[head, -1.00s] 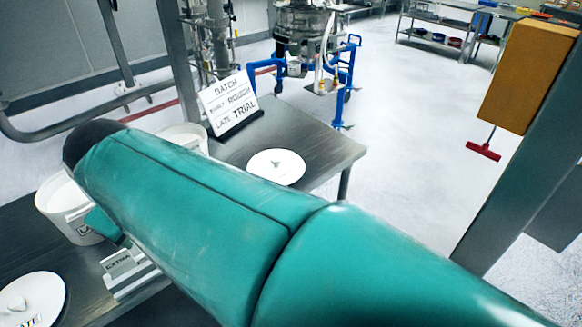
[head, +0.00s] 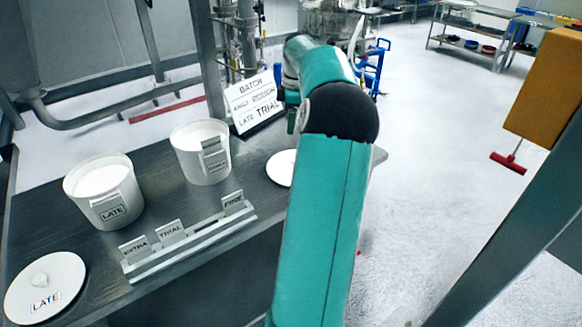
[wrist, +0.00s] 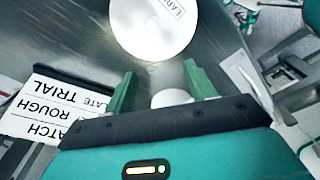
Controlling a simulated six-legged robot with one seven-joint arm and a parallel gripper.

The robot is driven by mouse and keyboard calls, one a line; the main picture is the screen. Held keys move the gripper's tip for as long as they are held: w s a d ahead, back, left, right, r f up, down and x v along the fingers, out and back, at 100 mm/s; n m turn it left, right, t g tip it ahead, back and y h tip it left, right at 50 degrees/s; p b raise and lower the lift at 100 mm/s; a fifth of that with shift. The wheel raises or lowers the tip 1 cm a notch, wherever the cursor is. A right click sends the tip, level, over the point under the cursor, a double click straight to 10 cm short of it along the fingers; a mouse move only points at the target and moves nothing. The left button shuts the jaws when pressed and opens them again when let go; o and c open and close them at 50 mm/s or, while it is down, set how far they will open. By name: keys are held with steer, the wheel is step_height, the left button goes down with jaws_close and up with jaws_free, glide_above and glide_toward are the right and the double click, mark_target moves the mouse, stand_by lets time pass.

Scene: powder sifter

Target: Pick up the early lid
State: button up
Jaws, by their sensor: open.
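The early lid (wrist: 140,35) is a white disc lying on the dark metal table, its label partly cut off at the top of the wrist view. In the head view the same lid (head: 280,168) shows only its left part, the rest hidden behind my arm. My gripper (wrist: 160,70) is open, its two green fingers apart below the disc in the picture. A white rounded shape (wrist: 170,98) shows between the fingers; I cannot tell whether it is the lid's knob. In the head view my gripper (head: 292,115) is partly hidden.
A batch sign (head: 253,100) stands behind the lid. Two white tubs, one labelled LATE (head: 108,210) and another (head: 188,160), stand to the left. The LATE lid (head: 45,285) lies front left. A card rack (head: 190,242) runs along the table's front.

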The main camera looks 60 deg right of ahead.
steer(key=s+d+f, duration=0.1)
steer(key=s+d, duration=0.1)
glide_toward(279, 168)
steer(key=s+d, duration=0.1)
steer(key=s, duration=0.1)
steer(key=s+d, duration=0.2)
steer(key=shift+s+d+r, duration=0.15)
steer(key=shift+r, duration=0.05)
steer(key=shift+w+a+f, duration=0.1)
steer(key=shift+w+f, duration=0.05)
steer(key=shift+f, duration=1.4)
steer(key=shift+w+a+f, duration=0.1)
steer(key=shift+w+f, duration=0.05)
steer(key=shift+f, duration=1.45)
steer(key=shift+c, duration=0.4)
steer(key=c, duration=1)
